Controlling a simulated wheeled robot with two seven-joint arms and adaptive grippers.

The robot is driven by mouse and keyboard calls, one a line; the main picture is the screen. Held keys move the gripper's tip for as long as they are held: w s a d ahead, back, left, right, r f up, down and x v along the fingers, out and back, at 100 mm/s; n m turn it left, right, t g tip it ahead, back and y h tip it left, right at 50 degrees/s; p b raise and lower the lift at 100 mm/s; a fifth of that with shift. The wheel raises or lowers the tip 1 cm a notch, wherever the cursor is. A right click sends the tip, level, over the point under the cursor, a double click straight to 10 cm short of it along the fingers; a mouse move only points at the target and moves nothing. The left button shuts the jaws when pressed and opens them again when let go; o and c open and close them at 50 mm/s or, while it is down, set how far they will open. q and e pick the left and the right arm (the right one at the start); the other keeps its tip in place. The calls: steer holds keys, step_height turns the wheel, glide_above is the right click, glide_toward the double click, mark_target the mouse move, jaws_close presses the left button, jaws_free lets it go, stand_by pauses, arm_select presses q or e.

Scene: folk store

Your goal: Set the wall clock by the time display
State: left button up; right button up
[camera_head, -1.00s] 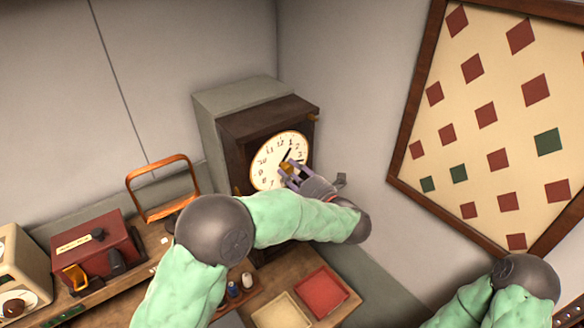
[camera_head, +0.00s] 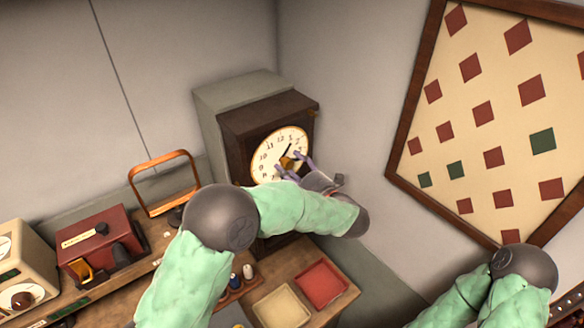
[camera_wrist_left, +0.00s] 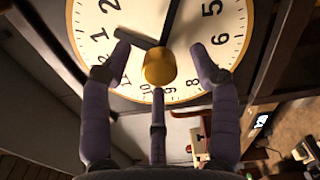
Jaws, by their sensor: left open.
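The wall clock (camera_head: 273,158) is a dark wooden case with a round cream dial in a gold rim. In the left wrist view its dial (camera_wrist_left: 140,15) fills the top, with a brass knob (camera_wrist_left: 158,68) at the centre. A broad grey hand points between 1 and 2; a longer dark hand runs towards the top edge, near 4. My left gripper (camera_head: 297,163) is in front of the dial, its fingers spread open around the knob without visibly gripping it. My right gripper is out of view.
A red box device (camera_head: 95,243) and a beige dial device (camera_head: 20,275) stand on the wooden shelf at left. A red tray (camera_head: 322,284) and a cream tray (camera_head: 282,307) lie below the clock. A patterned board (camera_head: 480,165) hangs at right.

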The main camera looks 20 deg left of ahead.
arm_select(q)
steer(key=b+v, duration=0.2)
steer(key=v, duration=0.6)
steer(key=shift+b, duration=0.4)
stand_by(0.4)
